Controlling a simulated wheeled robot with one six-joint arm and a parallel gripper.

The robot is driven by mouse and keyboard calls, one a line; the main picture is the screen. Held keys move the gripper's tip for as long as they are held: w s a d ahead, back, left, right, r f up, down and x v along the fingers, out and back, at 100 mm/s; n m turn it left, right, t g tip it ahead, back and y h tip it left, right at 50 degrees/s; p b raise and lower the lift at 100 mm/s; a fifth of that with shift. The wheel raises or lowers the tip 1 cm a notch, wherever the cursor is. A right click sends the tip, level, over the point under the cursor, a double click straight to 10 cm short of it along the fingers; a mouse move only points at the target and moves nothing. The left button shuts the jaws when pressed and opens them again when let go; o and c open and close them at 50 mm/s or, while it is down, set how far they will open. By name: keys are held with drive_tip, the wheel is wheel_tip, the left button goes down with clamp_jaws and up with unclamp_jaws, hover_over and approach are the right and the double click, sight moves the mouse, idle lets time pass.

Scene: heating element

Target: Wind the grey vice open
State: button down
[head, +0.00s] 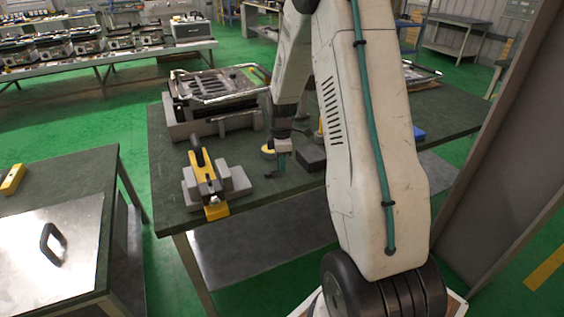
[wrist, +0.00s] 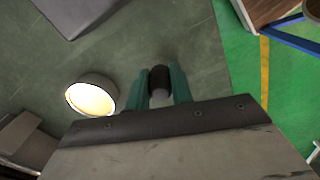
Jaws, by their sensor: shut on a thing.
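The grey vice (head: 234,183) sits near the front left of the dark green tabletop, with a yellow and black tool (head: 206,178) in or on it. My gripper (head: 274,171) is low over the table, just right of the vice. In the wrist view my gripper (wrist: 161,88) has its teal fingers on both sides of a dark cylindrical knob (wrist: 159,77) and is shut on it. I cannot see whether the knob joins the vice. A round yellow-topped piece (head: 270,150) stands close behind the gripper; it also shows in the wrist view (wrist: 91,98).
A dark block (head: 312,158) lies right of the gripper. A large grey fixture (head: 215,100) stands at the back left of the table. A lower bench with a metal plate (head: 50,250) is at front left. The table's front edge (head: 250,209) is near.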

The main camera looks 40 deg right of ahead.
drive_tip(key=c, duration=1.2)
unclamp_jaws()
drive_tip(key=shift+c, duration=0.2)
drive_tip(key=shift+r, duration=0.15)
wheel_tip(320, 180, up, 8)
drive_tip(key=shift+f, duration=0.2)
